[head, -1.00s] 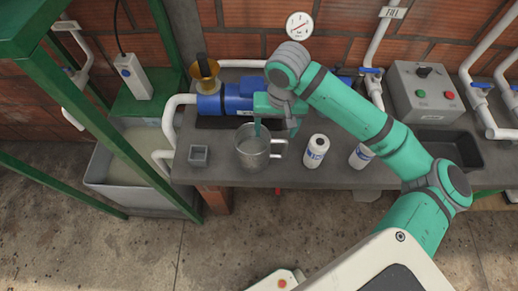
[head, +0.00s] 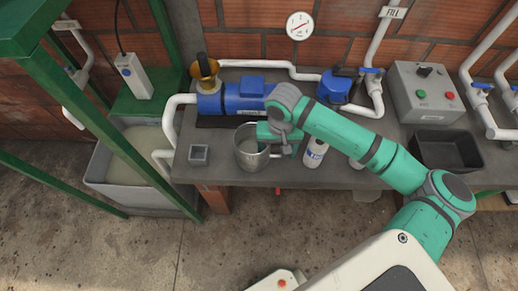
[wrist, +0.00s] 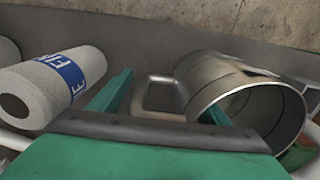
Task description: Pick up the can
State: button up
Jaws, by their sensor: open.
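The can (head: 247,160) is a grey metal mug with a side handle, standing on the bench near its front edge. In the wrist view the can (wrist: 240,95) shows its open mouth at the right, with its handle toward the middle. My gripper (head: 278,148) is at the can's right side, over the handle. In the wrist view my gripper (wrist: 162,103) is open, with the handle between its two green fingers. The right finger overlaps the can's rim; I cannot tell whether it is inside the mouth or touching.
A small grey square cup (head: 199,154) is to the left. A blue pump (head: 235,97) and pipes lie behind. A black tray (head: 447,150) is at the right.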

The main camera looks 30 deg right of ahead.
jog(key=shift+f, duration=0.45)
jog(key=c, duration=1.5)
jog(key=shift+c, duration=1)
jog(key=shift+r, duration=0.15)
